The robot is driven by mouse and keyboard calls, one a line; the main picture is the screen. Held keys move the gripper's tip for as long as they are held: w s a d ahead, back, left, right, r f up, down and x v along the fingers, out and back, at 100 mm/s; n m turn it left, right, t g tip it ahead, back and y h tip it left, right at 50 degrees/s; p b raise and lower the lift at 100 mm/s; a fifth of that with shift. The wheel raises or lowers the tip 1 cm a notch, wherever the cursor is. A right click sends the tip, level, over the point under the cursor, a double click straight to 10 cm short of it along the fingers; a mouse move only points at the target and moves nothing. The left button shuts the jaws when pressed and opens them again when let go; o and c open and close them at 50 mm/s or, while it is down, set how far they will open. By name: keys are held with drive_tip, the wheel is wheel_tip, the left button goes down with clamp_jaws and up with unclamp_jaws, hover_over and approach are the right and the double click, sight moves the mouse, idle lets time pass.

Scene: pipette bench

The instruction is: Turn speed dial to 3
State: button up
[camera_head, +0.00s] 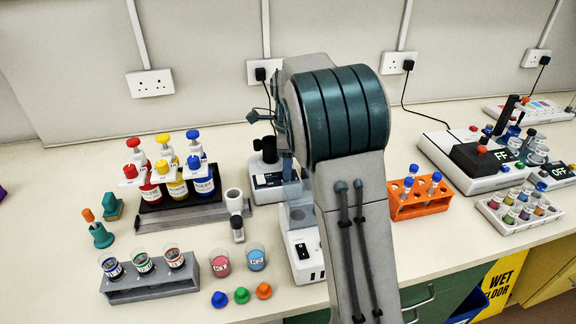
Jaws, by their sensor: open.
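I cannot make out a numbered speed dial. A white device (268,184) with a dark display panel stands mid-bench, partly behind my arm. In front of it is a white base (306,268) with a black rocker switch, its right part covered by my arm. At the right a larger white machine (444,150) with a dark block shows a display ending in "FF"; another display beside it reads "OFF". My gripper (284,140) is mostly hidden behind my arm, above the mid-bench devices. It is open, and I see nothing held in it.
Bottles in a stepped rack (154,222), a grey vial rack (150,291), two labelled beakers (220,264) and small coloured caps (242,295) stand left. An orange tube rack (420,206) and a white vial tray (508,228) stand right.

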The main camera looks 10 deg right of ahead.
drive_tip(key=shift+f, duration=0.35)
drive_tip(key=c, duration=1)
